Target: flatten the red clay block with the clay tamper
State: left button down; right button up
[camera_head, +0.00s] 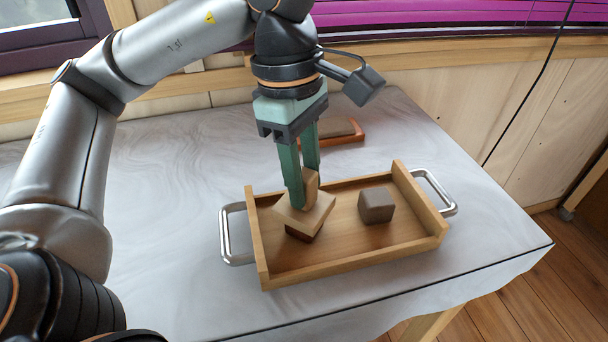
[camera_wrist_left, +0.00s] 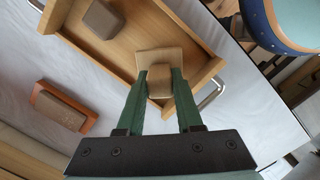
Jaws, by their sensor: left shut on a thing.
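The clay tamper, a pale wooden square plate (camera_head: 305,219) with an upright handle, is held by my left gripper (camera_head: 304,190), which is shut on the handle. The tamper also shows in the left wrist view (camera_wrist_left: 152,57), between the fingers. Just under the plate, a dark reddish-brown block (camera_head: 299,235), apparently the red clay block, is mostly hidden; only its front edge shows. I cannot tell whether plate and block touch. Both are inside the left part of a wooden tray (camera_head: 350,265). My right gripper is not in view.
A grey-brown block (camera_head: 376,206) sits in the tray's right part. Metal handles (camera_head: 437,190) stick out at both tray ends. Behind the tray lies an orange-brown holder (camera_wrist_left: 83,126) with a brown slab on it. The white-covered table (camera_head: 160,215) is clear to the left.

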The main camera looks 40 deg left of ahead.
pick_arm(q)
jog(key=shift+f+b, duration=0.8)
jog(key=shift+b, duration=0.25)
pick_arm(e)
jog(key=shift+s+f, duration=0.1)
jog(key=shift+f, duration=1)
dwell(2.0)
pick_arm(q)
jog(key=shift+f+b, duration=0.35)
jog(key=shift+b, duration=0.15)
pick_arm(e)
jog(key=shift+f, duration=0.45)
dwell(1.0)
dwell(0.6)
pick_arm(q)
jog(key=shift+r+p, duration=0.6)
jog(key=shift+r, duration=0.1)
notch_tip(320, 180, up, 2)
jog(key=shift+r+p, duration=0.1)
jog(key=shift+p, duration=0.7)
notch_tip(320, 180, up, 3)
jog(key=shift+f+p, duration=0.15)
jog(key=shift+p, duration=0.95)
jog(key=shift+r+p, duration=0.8)
jog(key=shift+r, duration=0.15)
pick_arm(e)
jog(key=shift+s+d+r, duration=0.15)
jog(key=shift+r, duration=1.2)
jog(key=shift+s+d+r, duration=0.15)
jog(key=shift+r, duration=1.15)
